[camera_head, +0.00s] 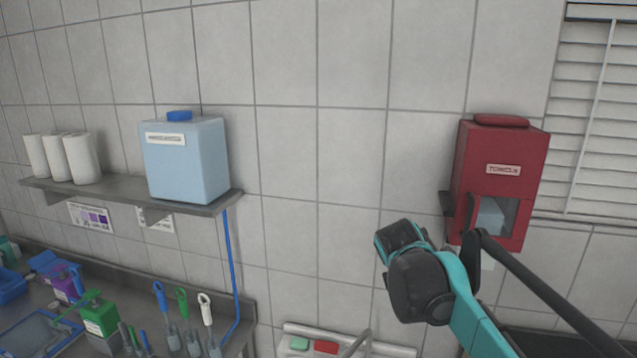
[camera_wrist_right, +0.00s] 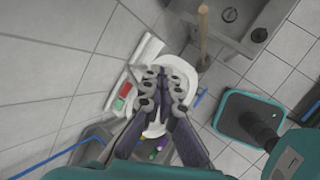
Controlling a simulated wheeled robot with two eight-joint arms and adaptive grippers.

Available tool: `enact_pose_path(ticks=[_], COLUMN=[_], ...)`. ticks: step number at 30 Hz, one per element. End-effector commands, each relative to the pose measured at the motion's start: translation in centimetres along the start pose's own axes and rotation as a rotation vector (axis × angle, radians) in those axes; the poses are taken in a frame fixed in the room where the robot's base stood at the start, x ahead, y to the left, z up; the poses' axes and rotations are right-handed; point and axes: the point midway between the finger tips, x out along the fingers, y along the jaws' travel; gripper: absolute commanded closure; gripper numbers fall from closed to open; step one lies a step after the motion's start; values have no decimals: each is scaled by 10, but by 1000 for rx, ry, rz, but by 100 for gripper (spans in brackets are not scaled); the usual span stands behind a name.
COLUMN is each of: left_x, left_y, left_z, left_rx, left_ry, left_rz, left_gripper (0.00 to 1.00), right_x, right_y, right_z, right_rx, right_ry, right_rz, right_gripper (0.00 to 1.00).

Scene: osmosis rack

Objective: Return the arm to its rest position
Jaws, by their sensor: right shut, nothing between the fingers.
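My right arm (camera_head: 455,290), teal and black, comes in from the lower right in the head view. It is raised in front of the tiled wall, left of the red dispenser; its fingers cannot be made out there. In the right wrist view my right gripper (camera_wrist_right: 165,82) is shut and empty, its dark fingers close together. It points down over a white rounded object (camera_wrist_right: 188,66), which it partly hides. My left gripper is in neither view.
A wall shelf (camera_head: 215,206) holds a blue container (camera_head: 187,160) and white rolls (camera_head: 80,157). A red dispenser (camera_head: 500,178) hangs at right. The left counter (camera_head: 235,322) holds bottles and tools. A white ledge (camera_head: 380,347) carries green and red items. Wall between shelf and dispenser is clear.

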Motion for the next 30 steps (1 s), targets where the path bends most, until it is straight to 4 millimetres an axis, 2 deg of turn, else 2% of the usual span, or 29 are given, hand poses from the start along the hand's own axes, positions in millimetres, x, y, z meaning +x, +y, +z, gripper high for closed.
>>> enact_pose_path(ticks=[1,8,12,15,18,21,24,30], left_x=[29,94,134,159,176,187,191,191], left_y=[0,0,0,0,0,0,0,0], left_z=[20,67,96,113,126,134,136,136], left_rx=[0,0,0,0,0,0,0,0], left_ry=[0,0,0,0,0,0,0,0], left_rz=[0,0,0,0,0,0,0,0], left_gripper=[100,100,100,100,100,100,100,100], right_x=[29,104,156,190,217,235,242,243], right_y=[-35,-156,-229,-276,-311,-333,-343,-344], right_z=[-14,-65,-100,-125,-144,-157,-163,-164], right_rx=[117,698,1054,1287,1473,1603,1671,1684], right_ry=[29,175,267,328,376,410,426,430], right_rz=[9,14,-13,-42,-74,-100,-116,-119], right_gripper=[100,100,100,100,100,100,100,100])
